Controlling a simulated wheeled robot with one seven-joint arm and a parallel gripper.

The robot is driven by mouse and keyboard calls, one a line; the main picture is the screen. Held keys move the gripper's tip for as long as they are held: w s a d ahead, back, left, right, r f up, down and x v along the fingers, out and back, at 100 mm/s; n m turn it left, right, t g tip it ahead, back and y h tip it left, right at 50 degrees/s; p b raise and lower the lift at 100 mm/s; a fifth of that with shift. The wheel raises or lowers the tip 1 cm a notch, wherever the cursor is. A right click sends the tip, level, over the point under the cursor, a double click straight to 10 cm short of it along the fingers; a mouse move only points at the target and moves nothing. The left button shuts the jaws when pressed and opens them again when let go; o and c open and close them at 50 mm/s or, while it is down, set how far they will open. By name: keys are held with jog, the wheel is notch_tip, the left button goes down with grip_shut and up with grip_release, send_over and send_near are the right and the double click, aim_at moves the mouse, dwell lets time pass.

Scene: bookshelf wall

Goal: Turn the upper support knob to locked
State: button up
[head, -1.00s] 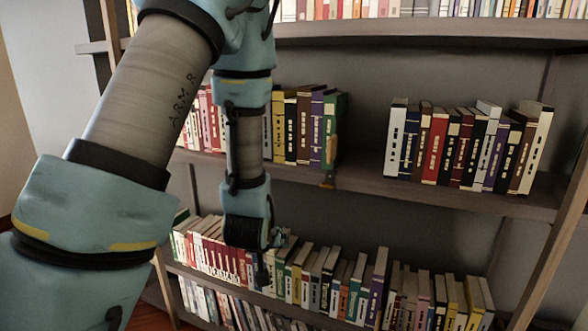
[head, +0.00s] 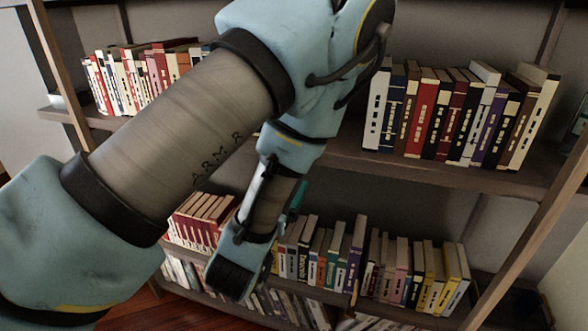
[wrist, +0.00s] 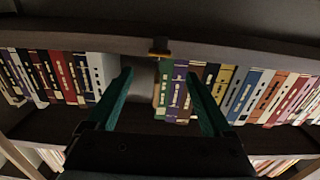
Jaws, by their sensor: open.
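In the wrist view, which looks upside down, a small brown-orange fitting (wrist: 159,47) sits on the shelf edge, above the gap between two book groups. It looks like the upper support knob; its setting is too small to tell. My gripper (wrist: 160,73) is open and empty, its two teal fingers spread wide. The fitting shows beyond the fingertips, between them in the picture and apart from them.
Upright books (head: 455,115) fill the middle shelf's right part, with more books (head: 140,75) at its left. A lower shelf holds a long row of books (head: 400,275). Shelf uprights stand at both sides. In the wrist view, books flank the gap closely.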

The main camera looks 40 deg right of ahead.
jog(key=b+x, duration=0.3)
jog(key=b, duration=0.7)
jog(key=shift+w+d+f+b, duration=0.1)
jog(key=shift+d+f+b, duration=0.1)
jog(key=shift+d+b, duration=0.2)
jog(key=shift+w+b, duration=0.2)
jog(key=shift+b, duration=1)
jog(key=shift+r+p+x, duration=0.15)
jog(key=shift+p+x, duration=0.45)
jog(key=shift+x, duration=0.75)
jog(key=shift+r+p+x, duration=0.15)
jog(key=shift+p+x, duration=0.4)
jog(key=shift+x, duration=0.85)
grip_shut()
